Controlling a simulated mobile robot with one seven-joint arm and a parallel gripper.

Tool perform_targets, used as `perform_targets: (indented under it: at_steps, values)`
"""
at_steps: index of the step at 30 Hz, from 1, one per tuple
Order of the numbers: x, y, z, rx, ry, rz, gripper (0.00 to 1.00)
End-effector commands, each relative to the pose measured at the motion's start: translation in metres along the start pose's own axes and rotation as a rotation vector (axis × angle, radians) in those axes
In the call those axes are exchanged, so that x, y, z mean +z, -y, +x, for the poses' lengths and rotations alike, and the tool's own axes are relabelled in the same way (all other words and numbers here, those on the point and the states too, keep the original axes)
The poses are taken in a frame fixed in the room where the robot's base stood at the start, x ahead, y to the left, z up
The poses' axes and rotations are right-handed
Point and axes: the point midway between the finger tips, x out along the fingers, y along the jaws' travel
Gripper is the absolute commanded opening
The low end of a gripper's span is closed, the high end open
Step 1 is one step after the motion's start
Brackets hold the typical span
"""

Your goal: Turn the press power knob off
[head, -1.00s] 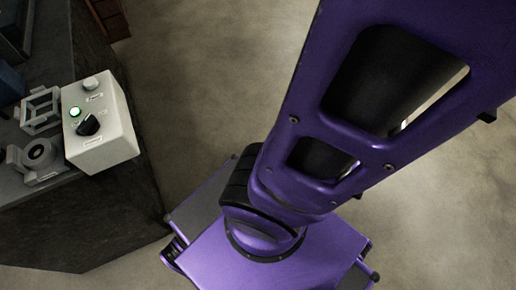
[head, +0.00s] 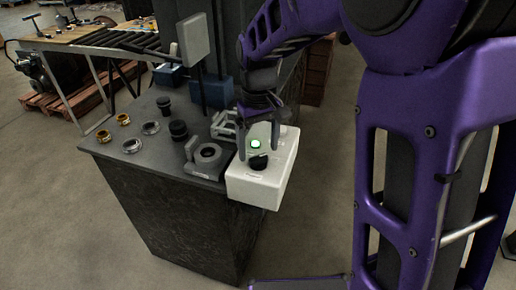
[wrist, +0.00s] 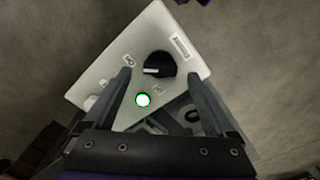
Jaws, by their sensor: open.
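The press control box (head: 262,190) is a white box at the right front corner of the dark bench. Its black power knob (head: 258,163) is on the top face, with a lit green lamp (head: 255,144) beside it. My gripper (head: 258,146) is over the box, pointing down, with its fingers apart. In the wrist view the knob (wrist: 157,65) lies just beyond and between the open fingertips, with its white pointer line toward the left. The lamp (wrist: 143,100) glows green between the fingers. I cannot tell whether a finger touches the knob.
The dark bench (head: 150,178) holds a grey round-bored fixture (head: 207,158) left of the box, a grey frame (head: 222,127), and several black, silver and brass rings. A grey panel on a post (head: 195,38) stands behind. The floor in front is clear.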

Motion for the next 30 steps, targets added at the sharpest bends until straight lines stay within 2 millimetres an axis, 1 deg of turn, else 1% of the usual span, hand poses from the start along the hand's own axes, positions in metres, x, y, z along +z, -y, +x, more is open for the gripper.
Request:
perform_targets:
  at_steps: [1,6,16,20,21,23,24,26,27,29,30]
  values:
    - [0.0,0.0,0.009,0.0,0.002,0.0,0.9]
    - [0.0,0.0,0.022,0.0,0.0,-0.001,0.9]
    - [0.0,0.0,0.024,0.0,0.0,-0.001,0.9]
    - [0.0,0.0,0.024,0.0,0.0,-0.001,0.67]
    - [0.0,0.0,0.024,0.0,0.0,-0.001,0.59]
    - [0.0,0.0,0.024,0.0,0.0,-0.001,0.49]
    - [0.0,0.0,0.024,0.0,0.0,-0.001,0.41]
    - [0.0,0.0,0.024,0.0,0.0,-0.001,0.31]
    - [0.0,0.0,0.024,0.0,0.0,-0.001,0.23]
    - [0.0,0.0,0.024,0.0,0.0,-0.001,0.13]
    - [0.0,0.0,0.024,0.0,-0.001,-0.001,0.05]
